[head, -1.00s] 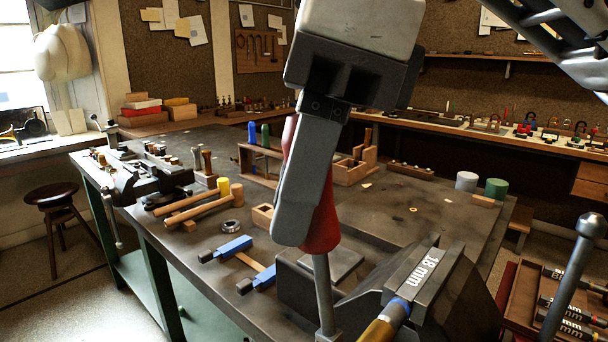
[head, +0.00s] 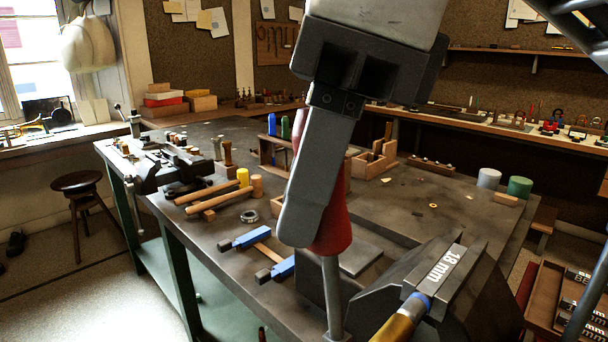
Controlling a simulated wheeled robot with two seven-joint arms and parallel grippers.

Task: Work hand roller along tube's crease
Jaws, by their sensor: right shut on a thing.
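My right gripper (head: 308,238) reaches down from the top centre and is shut on the red handle (head: 334,228) of the hand roller. The roller's grey shaft (head: 332,292) points down to the bottom edge of the head view, where its lower end is cut off. The brass tube (head: 399,322) shows at the bottom, right of the shaft, with a blue band at its upper end. It meets a dark block marked "18 mm" (head: 440,268). The tube's crease is not visible, and I cannot tell whether the roller touches the tube. My left gripper is not in view.
The dark workbench (head: 400,215) carries a blue-headed hammer (head: 246,238), mallets (head: 212,192), a metal ring (head: 249,216) and a wooden rack (head: 373,160). A white cylinder (head: 489,178) and a green one (head: 519,187) stand at its right end. A stool (head: 77,183) stands left.

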